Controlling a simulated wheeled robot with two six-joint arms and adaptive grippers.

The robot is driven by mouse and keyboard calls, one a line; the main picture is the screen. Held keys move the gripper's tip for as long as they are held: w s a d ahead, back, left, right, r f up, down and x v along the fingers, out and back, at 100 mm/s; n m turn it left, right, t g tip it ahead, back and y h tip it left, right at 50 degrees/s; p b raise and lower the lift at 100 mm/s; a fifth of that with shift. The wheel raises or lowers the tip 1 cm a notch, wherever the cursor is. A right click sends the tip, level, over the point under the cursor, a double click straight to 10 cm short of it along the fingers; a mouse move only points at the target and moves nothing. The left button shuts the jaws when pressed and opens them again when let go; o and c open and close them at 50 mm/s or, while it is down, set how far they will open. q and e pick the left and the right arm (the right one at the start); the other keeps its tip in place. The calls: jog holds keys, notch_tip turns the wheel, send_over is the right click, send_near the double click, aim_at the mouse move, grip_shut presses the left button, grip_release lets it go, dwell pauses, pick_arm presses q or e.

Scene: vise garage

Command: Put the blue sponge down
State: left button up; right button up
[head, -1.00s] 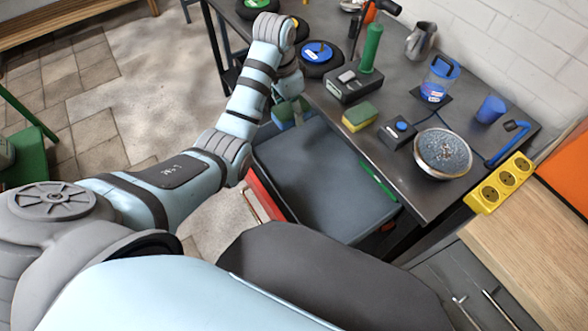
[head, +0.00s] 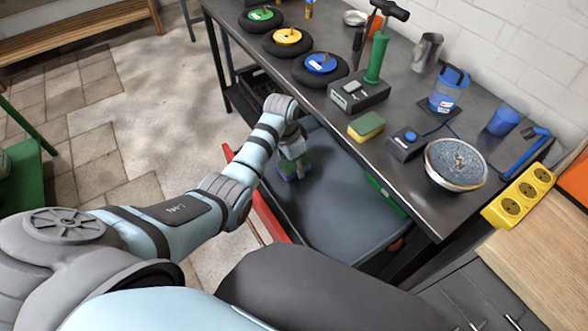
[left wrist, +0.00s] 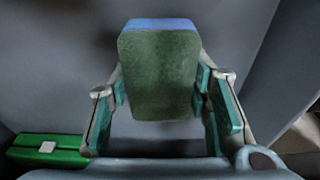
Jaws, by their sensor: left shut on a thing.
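The blue sponge (head: 288,172) is in my left gripper (head: 293,157), over the left part of a grey tray (head: 345,225) beside the workbench. In the left wrist view the sponge (left wrist: 160,75) shows a broad dark green face and a blue far edge. The two fingers of the left gripper (left wrist: 160,100) are shut on its sides. The grey surface of the tray lies behind it. I cannot tell whether the sponge touches the tray. My right gripper is not in view.
A yellow-green sponge (head: 366,126), a black box with a blue button (head: 407,142) and a metal bowl (head: 455,163) sit on the bench. A green item (head: 386,195) lies along the tray's right side. A red panel (head: 270,217) borders its left. The tray's middle looks clear.

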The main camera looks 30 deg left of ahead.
pick_arm(q)
jog(key=shift+f, duration=0.65)
jog(key=shift+f, duration=0.15)
jog(key=shift+f, duration=0.35)
jog(key=shift+s, duration=0.15)
jog(key=o, duration=1.1)
jog(key=shift+f, duration=0.1)
jog(key=shift+o, duration=0.5)
